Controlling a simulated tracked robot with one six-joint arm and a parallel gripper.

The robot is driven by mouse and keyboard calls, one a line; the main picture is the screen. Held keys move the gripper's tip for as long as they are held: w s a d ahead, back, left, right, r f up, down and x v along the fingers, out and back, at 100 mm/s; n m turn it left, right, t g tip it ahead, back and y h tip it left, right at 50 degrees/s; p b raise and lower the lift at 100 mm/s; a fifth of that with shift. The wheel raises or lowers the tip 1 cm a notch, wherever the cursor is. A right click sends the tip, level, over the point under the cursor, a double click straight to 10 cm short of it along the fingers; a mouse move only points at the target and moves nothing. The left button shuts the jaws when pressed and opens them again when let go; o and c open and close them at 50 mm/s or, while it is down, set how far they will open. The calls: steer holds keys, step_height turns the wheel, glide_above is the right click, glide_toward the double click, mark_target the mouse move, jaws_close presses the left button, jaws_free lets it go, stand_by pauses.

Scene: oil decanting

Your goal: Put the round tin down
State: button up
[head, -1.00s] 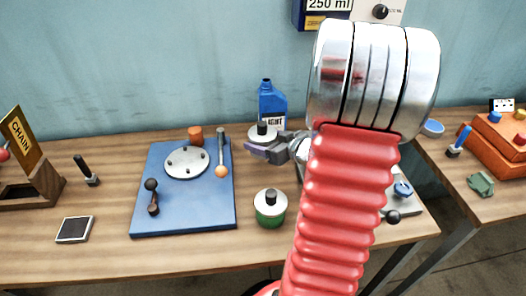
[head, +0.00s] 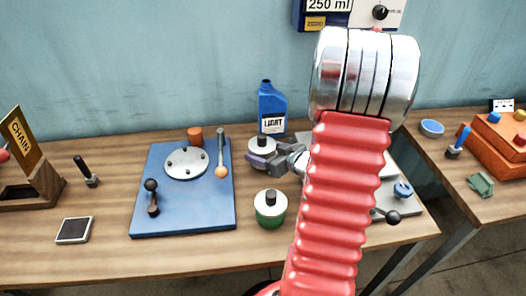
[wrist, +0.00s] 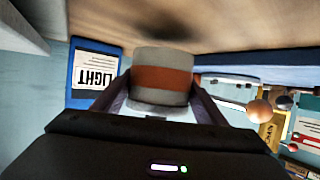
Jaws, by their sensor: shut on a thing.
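The round tin (head: 262,146) is pale with a dark knob on top, in the head view just in front of the blue bottle. In the wrist view the tin (wrist: 162,78) shows an orange-brown band between pale ends. My gripper (head: 262,163) is shut on it, with a finger on each side in the wrist view. The tin is low over the wooden table (head: 180,258), right of the blue board. A dark shadow lies on the table by its base. I cannot tell whether the base touches the wood.
A blue bottle (head: 271,108) labelled LIGHT stands right behind the tin. A green tin with a pale lid (head: 270,210) stands in front. The blue board (head: 185,215) with a round plate and levers lies left. Bare wood lies between board and green tin.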

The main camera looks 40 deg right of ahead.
steer(key=shift+f, duration=0.55)
steer(key=o, duration=1.4)
steer(key=shift+r, duration=0.7)
steer(key=v, duration=1.2)
steer(key=shift+s+f, duration=0.1)
steer(key=shift+f, duration=0.05)
